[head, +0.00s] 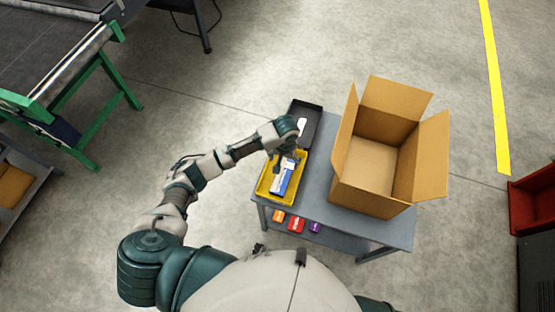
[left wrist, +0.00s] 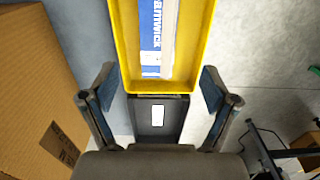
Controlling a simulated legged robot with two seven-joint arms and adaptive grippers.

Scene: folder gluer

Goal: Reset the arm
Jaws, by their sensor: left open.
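My left arm reaches in from the left, and its gripper (head: 287,157) is over the far end of the yellow tray (head: 264,187). In the left wrist view its two fingers (left wrist: 159,98) are spread wide with nothing between them. A blue and white box (head: 283,180) lies in the yellow tray; it also shows in the left wrist view (left wrist: 150,32), beyond the fingertips. A black tray (head: 314,114) with a white item (head: 302,124) sits behind the yellow one, partly hidden by my wrist. My right gripper is out of view.
A large open cardboard box (head: 380,193) stands on the right of the grey table (head: 318,212), close to the trays. Small orange, red (head: 296,225) and purple packs sit on a lower shelf. A green-framed conveyor (head: 88,90) is at left, a red bin (head: 535,200) at right.

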